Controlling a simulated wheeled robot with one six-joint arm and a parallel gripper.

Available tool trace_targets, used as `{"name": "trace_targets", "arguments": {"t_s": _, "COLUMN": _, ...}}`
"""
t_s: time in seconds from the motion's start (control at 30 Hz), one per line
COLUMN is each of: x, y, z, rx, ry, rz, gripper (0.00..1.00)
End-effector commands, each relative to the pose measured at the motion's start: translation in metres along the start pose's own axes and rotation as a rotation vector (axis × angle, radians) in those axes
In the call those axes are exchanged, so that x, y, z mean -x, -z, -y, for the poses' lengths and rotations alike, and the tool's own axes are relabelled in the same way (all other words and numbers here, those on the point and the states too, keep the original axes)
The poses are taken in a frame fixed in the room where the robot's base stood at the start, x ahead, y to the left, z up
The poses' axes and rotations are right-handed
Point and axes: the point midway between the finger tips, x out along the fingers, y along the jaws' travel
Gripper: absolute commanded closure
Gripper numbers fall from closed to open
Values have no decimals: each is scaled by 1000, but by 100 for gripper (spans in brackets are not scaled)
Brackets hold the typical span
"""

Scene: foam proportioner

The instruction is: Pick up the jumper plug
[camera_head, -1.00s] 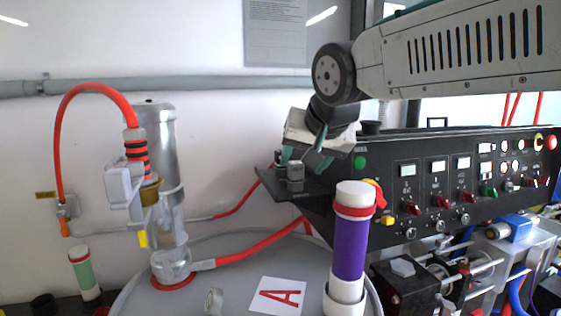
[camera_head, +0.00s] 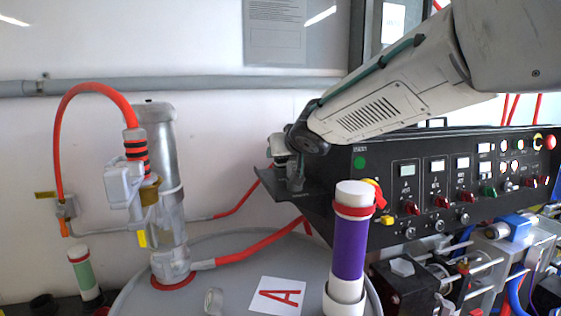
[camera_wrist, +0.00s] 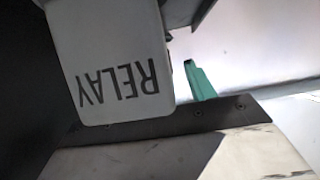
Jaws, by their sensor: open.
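A small grey upright piece (camera_head: 295,181), which may be the jumper plug, stands on the black shelf at the left end of the control panel, partly hidden by my arm. In the wrist view, a pale grey block (camera_wrist: 112,60) marked RELAY upside down fills the upper left, close to the camera. I cannot tell whether it is the same piece. My gripper (camera_head: 282,154) is open over the shelf, its fingers mostly hidden in the head view. One green finger (camera_wrist: 200,82) shows right of the block; the other is hidden. No grasp is visible.
The black shelf (camera_head: 277,190) juts left from the control panel (camera_head: 430,175). A purple cylinder with a red band (camera_head: 349,245) stands in front. A clear-and-metal cylinder with a red hose (camera_head: 170,205) stands left. The wall behind is close; open air lies left of the shelf.

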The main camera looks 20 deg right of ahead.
Motion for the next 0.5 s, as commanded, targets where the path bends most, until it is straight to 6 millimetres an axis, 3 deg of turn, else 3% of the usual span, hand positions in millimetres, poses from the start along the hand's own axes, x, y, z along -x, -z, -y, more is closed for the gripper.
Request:
{"name": "trace_targets", "arguments": {"t_s": 0.13, "x": -12, "y": 0, "z": 0, "rx": 1, "ry": 0, "rz": 0, "gripper": 45}}
{"name": "trace_targets", "arguments": {"t_s": 0.43, "x": -14, "y": 0, "z": 0, "rx": -1, "ry": 0, "rz": -1, "gripper": 45}}
{"name": "trace_targets", "arguments": {"t_s": 0.5, "x": -14, "y": 0, "z": 0, "rx": -1, "ry": 0, "rz": -1, "gripper": 65}}
